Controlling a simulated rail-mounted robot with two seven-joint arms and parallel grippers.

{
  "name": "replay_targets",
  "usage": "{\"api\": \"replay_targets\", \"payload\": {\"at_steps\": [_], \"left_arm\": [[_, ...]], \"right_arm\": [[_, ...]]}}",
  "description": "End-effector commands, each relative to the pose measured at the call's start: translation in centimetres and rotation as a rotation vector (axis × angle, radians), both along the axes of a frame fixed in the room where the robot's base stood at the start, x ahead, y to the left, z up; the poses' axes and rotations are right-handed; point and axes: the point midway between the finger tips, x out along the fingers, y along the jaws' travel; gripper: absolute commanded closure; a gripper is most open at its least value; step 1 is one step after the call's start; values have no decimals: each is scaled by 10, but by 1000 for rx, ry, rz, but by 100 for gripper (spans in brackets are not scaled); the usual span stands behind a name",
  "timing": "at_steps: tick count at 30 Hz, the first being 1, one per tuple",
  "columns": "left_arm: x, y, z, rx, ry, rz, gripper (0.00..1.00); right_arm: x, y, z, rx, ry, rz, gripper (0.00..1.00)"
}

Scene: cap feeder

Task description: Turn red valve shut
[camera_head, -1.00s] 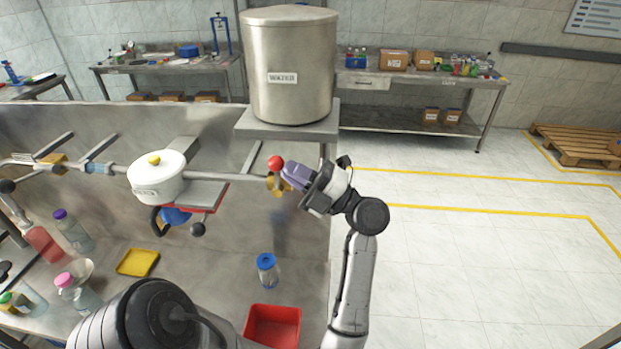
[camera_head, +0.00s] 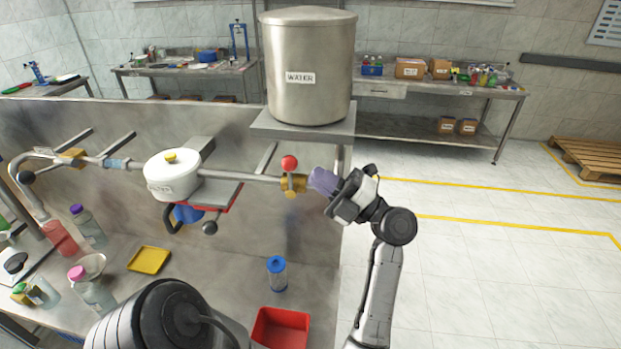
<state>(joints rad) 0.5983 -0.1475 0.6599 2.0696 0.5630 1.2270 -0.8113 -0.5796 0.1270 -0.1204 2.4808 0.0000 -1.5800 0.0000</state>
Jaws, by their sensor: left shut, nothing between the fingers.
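The red valve is a red ball knob (camera_head: 289,162) on a short upright lever above a brass valve body (camera_head: 292,185), at the right end of a steel pipe in the head view. The lever stands across the pipe, roughly at right angles to it. My left gripper (camera_head: 317,180), with purple fingers, is just right of the brass body and below the knob. Its fingers are shut and empty. I cannot tell whether the fingertips touch the valve. My right gripper is not in view.
A steel water tank (camera_head: 308,75) stands on a shelf (camera_head: 300,130) above and behind the valve. A white lidded pot (camera_head: 172,176) is on the pipe to the left. Below are a blue-capped bottle (camera_head: 277,277), a red bin (camera_head: 281,328) and a yellow tray (camera_head: 149,260).

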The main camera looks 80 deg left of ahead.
Motion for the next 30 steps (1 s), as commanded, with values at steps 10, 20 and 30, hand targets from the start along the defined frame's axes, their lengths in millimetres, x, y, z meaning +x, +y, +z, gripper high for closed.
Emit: {"api": "replay_targets", "payload": {"at_steps": [10, 20, 30], "left_arm": [[56, -32, -27, -3, 1, -2, 100], [85, -50, -39, -2, 1, 1, 100], [89, -53, -40, 0, -1, 1, 100]], "right_arm": [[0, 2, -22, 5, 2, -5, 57], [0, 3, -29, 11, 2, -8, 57], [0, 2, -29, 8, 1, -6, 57]]}}
